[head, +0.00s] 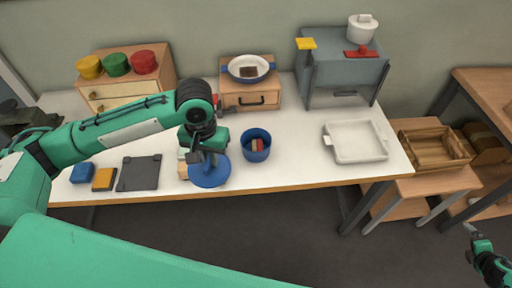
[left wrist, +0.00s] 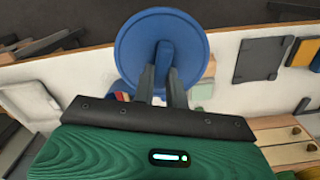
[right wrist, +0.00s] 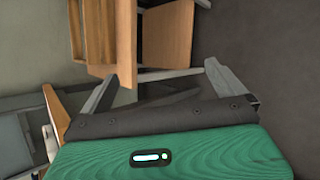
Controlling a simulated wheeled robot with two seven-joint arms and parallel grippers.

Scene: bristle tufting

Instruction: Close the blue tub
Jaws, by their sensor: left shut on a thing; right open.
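The blue tub (head: 257,146) stands open on the white table, with red and yellow pieces showing inside. A round blue lid (head: 210,172) is held to the left of the tub, apart from it. My left gripper (head: 208,158) is shut on the lid's knob. In the left wrist view the lid (left wrist: 135,45) faces the camera, with its knob between the fingers (left wrist: 163,75). The tub is mostly hidden behind the gripper there. My right gripper (head: 470,243) is open and empty, off the table at the lower right; its fingers (right wrist: 135,90) are spread in the right wrist view.
A white tray (head: 357,160) lies right of the tub. A drawer box (head: 250,96) with a plate stands behind it. A dark flat plate (head: 139,174), a yellow block (head: 104,180) and a blue block (head: 82,173) lie to the left. A wooden crate (head: 436,165) is beyond the table's right edge.

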